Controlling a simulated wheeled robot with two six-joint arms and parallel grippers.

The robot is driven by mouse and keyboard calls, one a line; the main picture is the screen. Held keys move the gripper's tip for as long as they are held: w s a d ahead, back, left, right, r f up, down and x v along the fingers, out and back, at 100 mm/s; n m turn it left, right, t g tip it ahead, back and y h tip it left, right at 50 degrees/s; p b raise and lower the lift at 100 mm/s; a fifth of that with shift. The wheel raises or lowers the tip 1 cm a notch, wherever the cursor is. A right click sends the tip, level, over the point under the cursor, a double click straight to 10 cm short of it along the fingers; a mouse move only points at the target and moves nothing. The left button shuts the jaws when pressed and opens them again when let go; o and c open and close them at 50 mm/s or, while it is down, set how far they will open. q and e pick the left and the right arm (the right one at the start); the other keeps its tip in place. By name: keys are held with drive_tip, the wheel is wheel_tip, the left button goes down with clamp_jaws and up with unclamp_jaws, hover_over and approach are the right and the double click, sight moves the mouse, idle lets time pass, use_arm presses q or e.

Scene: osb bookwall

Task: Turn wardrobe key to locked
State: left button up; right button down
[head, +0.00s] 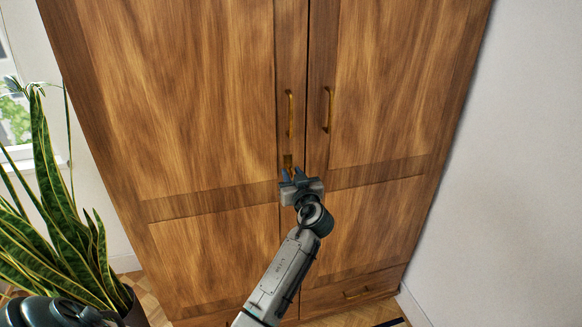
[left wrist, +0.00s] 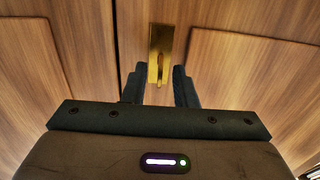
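The wooden wardrobe (head: 190,90) fills the middle of the head view, with its two doors shut. A brass lock plate (head: 287,160) sits on the left door below its handle; it also shows in the left wrist view (left wrist: 161,42). The brass key (left wrist: 160,72) stands out from the plate and looks narrow and upright. My left gripper (head: 293,176) is in front of the lock. In the left wrist view its fingers (left wrist: 158,82) are open, one on each side of the key, with gaps visible. Whether the fingertips reach past the key is unclear. My right gripper is not seen.
Two brass door handles, left (head: 290,114) and right (head: 327,110), are above the lock. A drawer with a handle (head: 356,293) is at the bottom. A potted snake plant (head: 55,210) stands at the left. A bare white wall (head: 505,150) is at the right.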

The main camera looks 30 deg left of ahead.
use_arm(q)
drive_tip(key=shift+x, duration=0.9)
drive_tip(key=shift+c, duration=0.4)
drive_tip(key=c, duration=0.3)
clamp_jaws()
